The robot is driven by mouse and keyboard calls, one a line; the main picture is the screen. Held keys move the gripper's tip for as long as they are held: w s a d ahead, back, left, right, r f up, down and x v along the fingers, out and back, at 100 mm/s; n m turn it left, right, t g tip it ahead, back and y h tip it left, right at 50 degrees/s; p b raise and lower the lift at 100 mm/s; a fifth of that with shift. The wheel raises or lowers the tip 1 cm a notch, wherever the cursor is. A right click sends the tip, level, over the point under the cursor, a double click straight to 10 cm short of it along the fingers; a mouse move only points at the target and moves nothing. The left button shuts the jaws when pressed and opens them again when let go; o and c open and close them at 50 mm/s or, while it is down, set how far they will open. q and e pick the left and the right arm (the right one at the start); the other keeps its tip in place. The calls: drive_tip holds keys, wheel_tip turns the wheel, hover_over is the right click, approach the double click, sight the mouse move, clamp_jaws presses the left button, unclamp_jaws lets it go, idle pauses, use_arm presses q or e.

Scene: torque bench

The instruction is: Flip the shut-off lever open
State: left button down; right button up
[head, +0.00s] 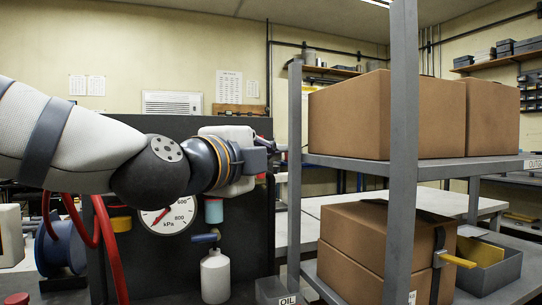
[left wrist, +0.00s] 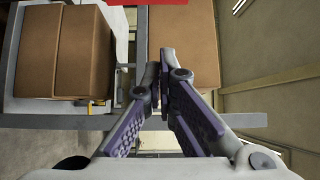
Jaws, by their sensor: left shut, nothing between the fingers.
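A small blue lever (head: 205,238) shows in the head view, below a teal cylinder (head: 214,210) and just above a white bottle (head: 215,276). It looks like the shut-off lever and lies roughly level. My left gripper (head: 279,149) is up and to the right of it, beside the shelf post, clear of the lever. In the left wrist view its fingers (left wrist: 160,82) are together with nothing between them. The lever does not show in the wrist view. My right gripper is not in view.
A round kPa gauge (head: 167,215) sits on the dark panel (head: 250,240), with red hoses (head: 105,245) at left. A grey shelf post (head: 294,180) and cardboard boxes (head: 388,113) stand at right. An OIL-labelled bin is at the front.

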use_arm(q)
drive_tip(key=w+b, duration=0.1)
drive_tip(key=w, duration=0.6)
drive_tip(key=shift+f, duration=0.2)
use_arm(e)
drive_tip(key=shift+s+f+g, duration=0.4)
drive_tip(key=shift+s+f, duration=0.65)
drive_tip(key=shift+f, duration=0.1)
